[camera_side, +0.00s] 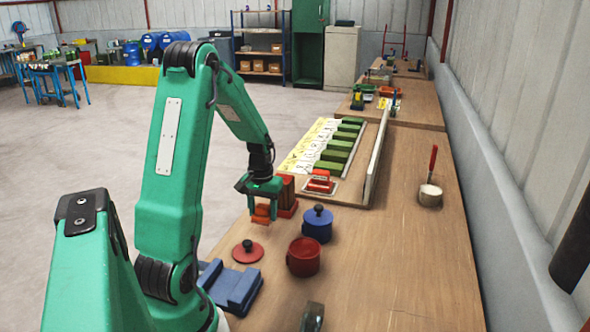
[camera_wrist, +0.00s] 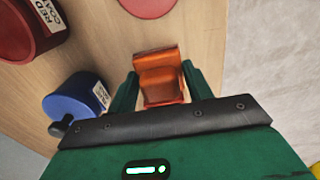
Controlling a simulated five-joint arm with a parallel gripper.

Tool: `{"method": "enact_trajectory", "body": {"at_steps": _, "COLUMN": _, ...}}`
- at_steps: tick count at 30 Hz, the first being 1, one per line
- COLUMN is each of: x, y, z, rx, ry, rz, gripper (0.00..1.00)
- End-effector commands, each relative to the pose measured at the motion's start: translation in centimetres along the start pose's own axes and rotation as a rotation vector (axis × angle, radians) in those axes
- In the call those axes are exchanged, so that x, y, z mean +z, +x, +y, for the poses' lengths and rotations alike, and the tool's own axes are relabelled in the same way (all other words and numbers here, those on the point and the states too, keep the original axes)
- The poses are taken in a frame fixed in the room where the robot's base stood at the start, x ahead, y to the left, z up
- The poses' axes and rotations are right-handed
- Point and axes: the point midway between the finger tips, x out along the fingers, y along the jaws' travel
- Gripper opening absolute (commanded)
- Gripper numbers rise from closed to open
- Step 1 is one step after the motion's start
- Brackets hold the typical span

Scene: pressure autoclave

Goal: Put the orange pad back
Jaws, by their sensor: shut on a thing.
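The orange pad (camera_side: 261,216) is held between the fingers of my gripper (camera_side: 263,190), above the table's left edge. In the wrist view the orange pad (camera_wrist: 160,77) sits between the two green fingers of my gripper (camera_wrist: 158,85), which are shut on it. A dark brown block on a red base (camera_side: 286,196) stands just right of my gripper in the side view. A blue pad-like stepped block (camera_side: 231,287) lies at the front left of the table, beside my arm.
A red pot (camera_side: 303,257), a red lid (camera_side: 248,251) and a blue lidded pot (camera_side: 317,224) stand near my gripper. A board with green blocks (camera_side: 335,155) and a red piece (camera_side: 320,181) lies behind. The table's right side is mostly clear, with a ladle-like pot (camera_side: 430,194).

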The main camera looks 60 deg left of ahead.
Motion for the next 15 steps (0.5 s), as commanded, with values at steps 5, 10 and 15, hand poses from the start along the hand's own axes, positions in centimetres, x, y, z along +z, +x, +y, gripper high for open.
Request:
{"method": "enact_trajectory", "body": {"at_steps": 5, "x": -0.4, "y": 0.4, "z": -0.7, "rx": 0.000, "ry": 0.000, "rz": 0.000, "gripper": 0.29}}
{"method": "enact_trajectory", "body": {"at_steps": 10, "x": -0.4, "y": 0.6, "z": -0.7, "rx": 0.000, "ry": 0.000, "rz": 0.000, "gripper": 0.29}}
{"method": "enact_trajectory", "body": {"at_steps": 15, "x": -0.3, "y": 1.9, "z": -0.7, "rx": 0.000, "ry": 0.000, "rz": -0.002, "gripper": 0.29}}
